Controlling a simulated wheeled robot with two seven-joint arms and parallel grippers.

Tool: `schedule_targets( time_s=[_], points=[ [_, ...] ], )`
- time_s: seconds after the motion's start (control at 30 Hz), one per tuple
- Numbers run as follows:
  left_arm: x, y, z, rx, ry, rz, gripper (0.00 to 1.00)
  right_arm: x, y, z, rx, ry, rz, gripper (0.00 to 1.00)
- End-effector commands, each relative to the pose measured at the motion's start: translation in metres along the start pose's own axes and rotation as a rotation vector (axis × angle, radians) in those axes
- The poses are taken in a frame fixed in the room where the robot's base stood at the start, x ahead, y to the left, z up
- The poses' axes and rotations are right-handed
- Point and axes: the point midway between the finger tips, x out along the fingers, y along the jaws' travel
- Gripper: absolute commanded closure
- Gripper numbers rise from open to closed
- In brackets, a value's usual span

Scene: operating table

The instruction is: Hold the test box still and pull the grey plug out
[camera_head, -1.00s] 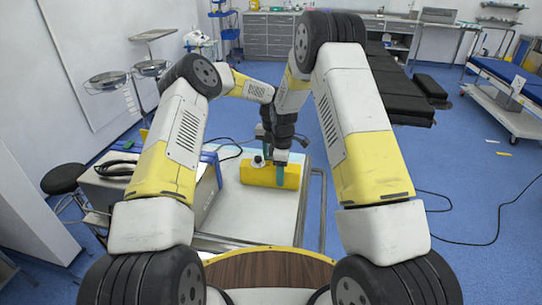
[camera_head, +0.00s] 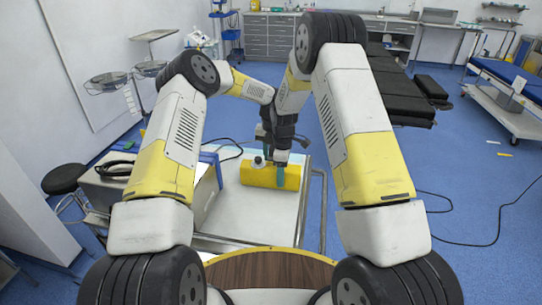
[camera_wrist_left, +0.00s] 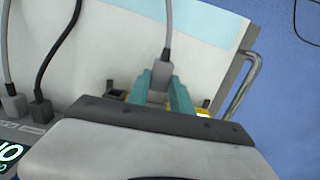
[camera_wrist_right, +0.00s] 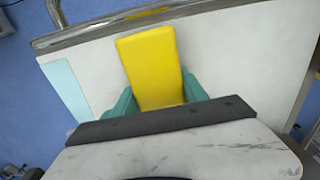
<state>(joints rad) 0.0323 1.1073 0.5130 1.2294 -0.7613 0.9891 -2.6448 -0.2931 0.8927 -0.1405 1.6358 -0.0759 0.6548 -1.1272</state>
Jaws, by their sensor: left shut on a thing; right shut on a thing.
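The yellow test box (camera_head: 255,176) lies on the white tabletop of a cart. It also shows in the right wrist view (camera_wrist_right: 151,70). My right gripper (camera_wrist_right: 155,106) is shut on the box, with its teal fingers on either side. In the head view, my right gripper (camera_head: 281,173) is at the box's right part. My left gripper (camera_wrist_left: 160,90) is shut on the grey plug (camera_wrist_left: 160,80), whose grey cable runs upward in the left wrist view. The plug's lower end is hidden by my left gripper, so I cannot tell how it meets the box.
A grey device (camera_head: 112,184) with a blue edge stands left of the box. Two further cable plugs (camera_wrist_left: 40,108) sit at its edge. A metal rail (camera_head: 322,205) runs along the cart's right side. The tabletop (camera_head: 255,222) in front of the box is clear.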

Motion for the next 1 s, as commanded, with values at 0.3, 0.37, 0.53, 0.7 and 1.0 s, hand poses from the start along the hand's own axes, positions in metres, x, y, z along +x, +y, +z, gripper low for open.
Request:
schedule_targets(
  time_s=[0.3, 0.37, 0.53, 0.7, 1.0],
  points=[
    [-0.0028, -0.0098, -0.0026, 0.020, 0.014, -0.007, 1.00, 0.0007, 0.0065, 0.0030, 0.004, 0.000, 0.013, 1.00],
    [-0.0029, -0.0101, -0.0025, 0.019, 0.014, -0.007, 1.00, 0.0007, 0.0064, 0.0027, 0.004, 0.000, 0.013, 1.00],
    [-0.0027, -0.0099, 0.0002, 0.015, 0.012, -0.008, 1.00, 0.0008, 0.0059, 0.0020, 0.002, 0.001, 0.012, 1.00],
    [-0.0020, -0.0082, 0.0039, 0.008, 0.010, -0.007, 1.00, 0.0009, 0.0046, 0.0010, 0.001, 0.001, 0.010, 1.00],
    [-0.0015, -0.0060, 0.0061, 0.002, 0.005, -0.007, 1.00, 0.0009, 0.0018, -0.0008, -0.002, 0.002, 0.005, 1.00]
  ],
)
